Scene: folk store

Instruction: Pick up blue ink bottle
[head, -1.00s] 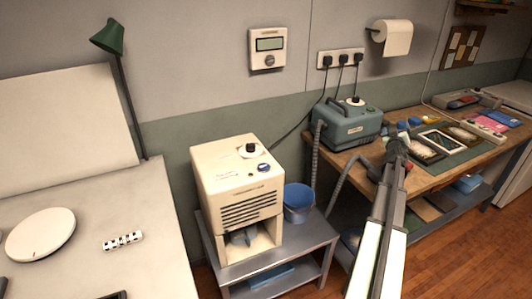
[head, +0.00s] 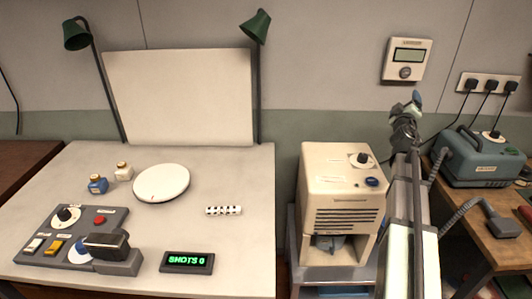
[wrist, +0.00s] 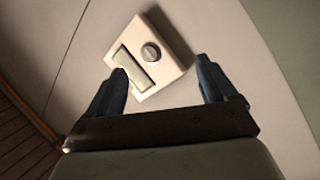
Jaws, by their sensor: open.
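The blue ink bottle (head: 97,183) stands on the left part of the pale table (head: 240,170), close to a white bottle (head: 123,171). My gripper (head: 416,98) is raised at the right, in front of the wall and far from the bottle. In the wrist view my gripper (wrist: 165,85) has its two blue fingers spread apart with nothing between them. The blue bottle is not in the wrist view.
Two green lamps (head: 77,35) rise behind. A cream machine (head: 340,200) stands between table and arm.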

